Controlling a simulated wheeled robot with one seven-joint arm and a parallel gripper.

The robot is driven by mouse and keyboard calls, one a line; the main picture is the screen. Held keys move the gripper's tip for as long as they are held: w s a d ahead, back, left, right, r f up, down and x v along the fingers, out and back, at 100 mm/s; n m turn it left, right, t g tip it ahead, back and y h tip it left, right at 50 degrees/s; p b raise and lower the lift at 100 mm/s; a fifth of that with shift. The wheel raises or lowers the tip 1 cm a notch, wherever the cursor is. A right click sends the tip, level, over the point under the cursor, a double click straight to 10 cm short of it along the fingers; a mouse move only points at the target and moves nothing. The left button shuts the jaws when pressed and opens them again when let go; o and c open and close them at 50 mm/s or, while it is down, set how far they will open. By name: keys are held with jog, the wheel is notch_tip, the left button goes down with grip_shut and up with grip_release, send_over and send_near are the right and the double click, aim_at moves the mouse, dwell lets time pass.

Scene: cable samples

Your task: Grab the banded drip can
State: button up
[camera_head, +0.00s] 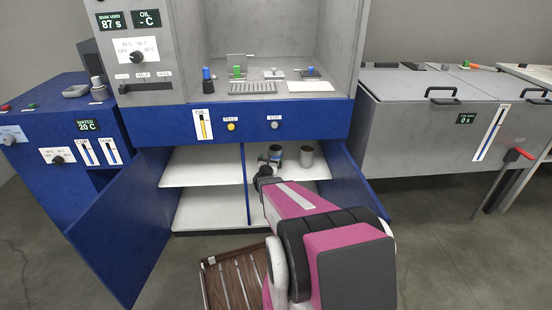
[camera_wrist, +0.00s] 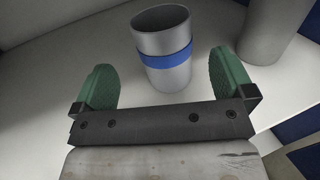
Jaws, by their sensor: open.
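The banded drip can (camera_wrist: 165,72) is a grey metal cup with a blue band, upright on the white shelf (camera_wrist: 60,70) inside the open cabinet. In the head view the banded can (camera_head: 275,150) shows small at the cabinet's upper right compartment, partly hidden by my arm. My gripper (camera_wrist: 167,85) is open, with one green finger pad to the left and one to the right of the can. The can stands between and slightly beyond the pads, with gaps visible on both sides.
A plain grey can (camera_wrist: 270,30) stands close to the right of the banded one; it also shows in the head view (camera_head: 306,156). The open blue doors (camera_head: 130,230) flank the cabinet, and a divider (camera_head: 246,185) splits it. A brown slatted rack (camera_head: 232,280) lies below my arm.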

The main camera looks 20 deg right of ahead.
aim_at(277, 147)
jog(key=x, duration=0.8)
jog(key=shift+d, duration=0.3)
jog(key=c, duration=0.9)
